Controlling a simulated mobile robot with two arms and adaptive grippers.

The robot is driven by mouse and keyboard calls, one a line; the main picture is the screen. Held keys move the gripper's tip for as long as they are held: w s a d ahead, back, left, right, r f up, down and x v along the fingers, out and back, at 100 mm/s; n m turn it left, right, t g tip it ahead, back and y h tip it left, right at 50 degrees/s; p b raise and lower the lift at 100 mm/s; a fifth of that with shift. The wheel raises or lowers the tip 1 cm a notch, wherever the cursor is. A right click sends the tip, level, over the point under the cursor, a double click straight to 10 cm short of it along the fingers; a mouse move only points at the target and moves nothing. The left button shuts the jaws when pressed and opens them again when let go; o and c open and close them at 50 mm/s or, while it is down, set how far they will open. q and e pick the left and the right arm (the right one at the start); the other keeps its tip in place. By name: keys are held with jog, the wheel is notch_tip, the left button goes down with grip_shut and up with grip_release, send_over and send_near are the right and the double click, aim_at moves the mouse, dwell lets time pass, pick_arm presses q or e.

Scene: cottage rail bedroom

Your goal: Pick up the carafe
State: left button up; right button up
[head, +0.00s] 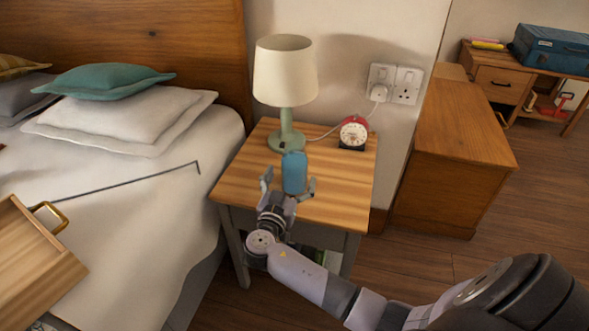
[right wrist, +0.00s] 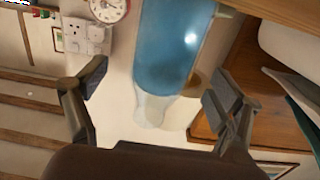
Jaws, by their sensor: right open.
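The carafe (head: 294,171) is a blue vessel standing on the bedside table (head: 340,200), in front of the lamp. In the right wrist view the carafe (right wrist: 175,50) shows upside down, its blue body at the top and a pale, clear part below. My right gripper (head: 289,183) is at the carafe's near side, with its fingers spread to the left and right of it. In the right wrist view the open fingers (right wrist: 155,92) have a gap to each side of the carafe, and I see no contact. My left gripper is not in view.
A lamp (head: 285,75) with a green base stands behind the carafe. A red-rimmed clock (head: 353,134) sits at the table's back right, near wall sockets (head: 395,83). The bed (head: 130,190) is left, with a wooden tray (head: 30,265). A wooden cabinet (head: 455,150) stands right.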

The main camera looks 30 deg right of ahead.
jog(key=x, duration=0.5)
jog(key=shift+w+f, duration=0.1)
jog(key=shift+w, duration=0.15)
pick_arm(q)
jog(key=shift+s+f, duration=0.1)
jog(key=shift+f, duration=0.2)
pick_arm(e)
jog(key=c, duration=2)
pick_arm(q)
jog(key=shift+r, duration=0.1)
